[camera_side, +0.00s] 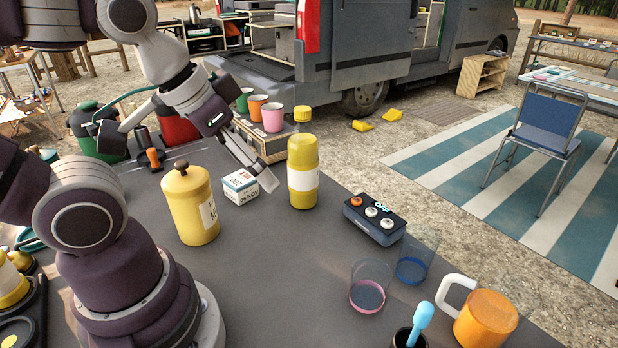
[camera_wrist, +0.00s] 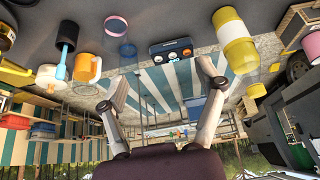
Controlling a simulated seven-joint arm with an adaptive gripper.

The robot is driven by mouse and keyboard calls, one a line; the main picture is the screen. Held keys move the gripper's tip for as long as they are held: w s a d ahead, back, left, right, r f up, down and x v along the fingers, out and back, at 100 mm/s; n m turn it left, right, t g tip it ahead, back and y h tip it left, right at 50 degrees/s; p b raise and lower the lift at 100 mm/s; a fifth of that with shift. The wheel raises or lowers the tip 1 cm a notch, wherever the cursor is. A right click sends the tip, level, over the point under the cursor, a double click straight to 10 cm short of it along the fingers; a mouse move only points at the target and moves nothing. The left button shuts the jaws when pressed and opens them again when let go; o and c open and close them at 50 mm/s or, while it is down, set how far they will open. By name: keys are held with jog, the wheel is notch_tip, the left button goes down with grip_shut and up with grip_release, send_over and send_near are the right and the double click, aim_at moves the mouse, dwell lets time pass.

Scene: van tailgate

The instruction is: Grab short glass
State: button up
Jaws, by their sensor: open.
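Two clear glasses stand upright on the grey table's right part in the side view. One has a pink base band (camera_side: 368,290); the other, blue-tinted glass (camera_side: 414,262) stands just behind and right of it. In the wrist view the pink-ringed glass (camera_wrist: 116,25) and the blue one (camera_wrist: 127,50) are at upper left. Which is shorter is hard to tell. My gripper (camera_side: 258,168) is open and empty, left of both glasses and well apart from them, by the white box and yellow bottle. Its spread fingers also show in the wrist view (camera_wrist: 162,78).
A yellow canister (camera_side: 190,205) is at left. An orange mug (camera_side: 485,318) and dark cup (camera_side: 408,340) stand near the glasses.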

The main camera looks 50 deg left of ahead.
jog(key=shift+o, duration=1.4)
jog(key=n+g, duration=0.6)
jog(key=n, duration=1.2)
send_over(370, 281)
jog(key=s+d, duration=0.2)
notch_tip(370, 281, down, 8)
jog(key=f, duration=1.1)
jog(key=shift+a, duration=0.3)
